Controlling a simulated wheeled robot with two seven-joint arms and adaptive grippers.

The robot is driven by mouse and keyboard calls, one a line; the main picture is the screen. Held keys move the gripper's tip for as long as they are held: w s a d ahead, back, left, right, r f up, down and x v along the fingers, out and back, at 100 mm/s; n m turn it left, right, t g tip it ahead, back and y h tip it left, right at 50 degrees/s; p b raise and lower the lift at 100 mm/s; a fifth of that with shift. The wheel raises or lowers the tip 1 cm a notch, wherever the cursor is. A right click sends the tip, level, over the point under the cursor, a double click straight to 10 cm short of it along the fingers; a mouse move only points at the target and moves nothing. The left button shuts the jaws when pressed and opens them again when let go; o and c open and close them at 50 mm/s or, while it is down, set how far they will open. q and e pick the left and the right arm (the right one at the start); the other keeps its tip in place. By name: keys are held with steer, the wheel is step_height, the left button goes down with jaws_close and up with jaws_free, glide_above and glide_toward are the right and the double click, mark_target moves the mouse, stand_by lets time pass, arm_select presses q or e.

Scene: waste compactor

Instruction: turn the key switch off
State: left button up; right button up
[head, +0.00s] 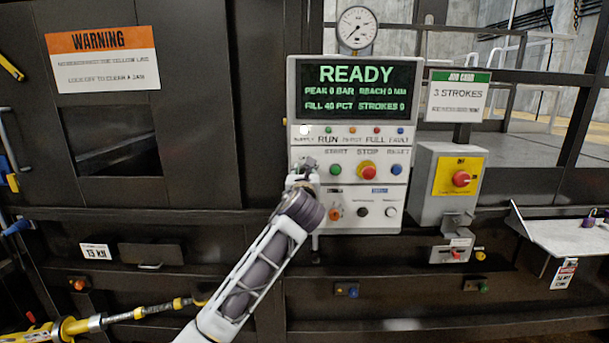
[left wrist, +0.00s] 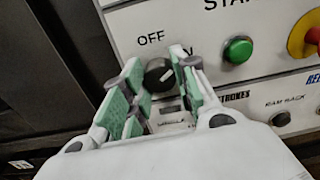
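The key switch (left wrist: 158,76) is a round black knob with a white mark, on the pale control panel (head: 297,218). An OFF label sits above it, and a partly hidden label ending in N sits to its upper right. The white mark points right, away from OFF. In the head view my gripper mostly hides the switch. My left gripper (left wrist: 156,68) has its green-padded fingers apart, one on each side of the knob; I cannot tell whether they touch it. In the head view the left gripper (head: 304,172) is at the panel's left edge. My right gripper is out of view.
The screen (head: 355,88) reads READY. Right of the switch are a green START button (head: 335,170), a red STOP button (head: 367,171) and a blue RESET button (head: 396,170). A red emergency button (head: 461,179) sits on a yellow plate. A sloped shelf (head: 570,235) juts out at right.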

arm_select(q)
steer(key=shift+c, duration=1.4)
steer(key=shift+n+p, duration=0.3)
steer(key=shift+n, duration=0.3)
steer(key=shift+n+p, duration=0.9)
steer(key=shift+n, duration=4.6)
steer(key=shift+f, duration=0.1)
